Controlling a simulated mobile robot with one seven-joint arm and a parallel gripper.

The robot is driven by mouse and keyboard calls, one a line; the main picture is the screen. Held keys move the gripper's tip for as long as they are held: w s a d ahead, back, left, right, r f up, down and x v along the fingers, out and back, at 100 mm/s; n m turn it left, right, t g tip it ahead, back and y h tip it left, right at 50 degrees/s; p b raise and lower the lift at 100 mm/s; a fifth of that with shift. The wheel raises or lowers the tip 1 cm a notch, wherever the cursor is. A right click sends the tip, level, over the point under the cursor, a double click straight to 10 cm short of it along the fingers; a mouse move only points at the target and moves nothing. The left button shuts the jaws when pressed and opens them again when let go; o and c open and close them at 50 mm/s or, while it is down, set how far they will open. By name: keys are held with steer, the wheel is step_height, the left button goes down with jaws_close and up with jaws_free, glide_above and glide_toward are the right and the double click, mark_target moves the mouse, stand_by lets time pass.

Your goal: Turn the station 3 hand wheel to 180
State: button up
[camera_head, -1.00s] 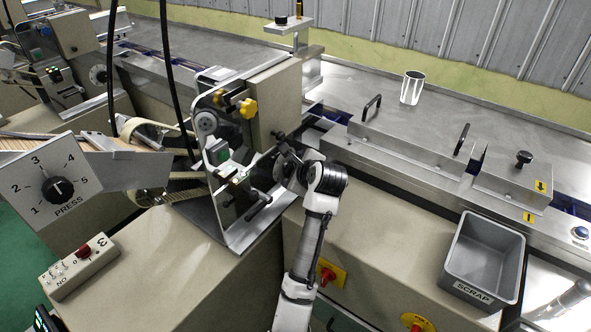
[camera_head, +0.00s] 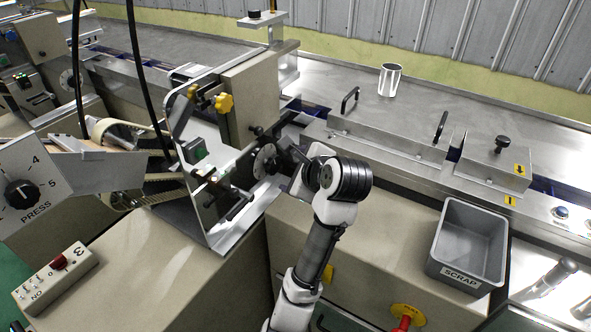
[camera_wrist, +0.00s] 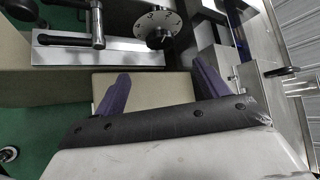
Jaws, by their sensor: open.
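The hand wheel (camera_head: 265,160) is a small round grey disc on the right side of the upright metal plate of station 3. In the head view my wrist stands just right of the wheel and hides most of the gripper.
A grey scrap bin (camera_head: 437,245) stands at right. A PRESS dial (camera_head: 22,193) and a switch box marked 3 (camera_head: 55,277) are at left. A yellow knob (camera_head: 224,103) sits above the wheel.

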steer(key=m+g+y+p, duration=0.4)
steer(key=g+p, duration=0.3)
steer(key=p, duration=0.1)
glide_toward(276, 165)
steer(key=x, duration=0.7)
steer(key=shift+a+f, duration=0.15)
steer(key=shift+a, duration=0.15)
steer(key=shift+w+a+f, duration=0.3)
steer(key=shift+a, duration=0.05)
steer(key=shift+x, duration=0.8)
steer(key=shift+d+f, duration=0.1)
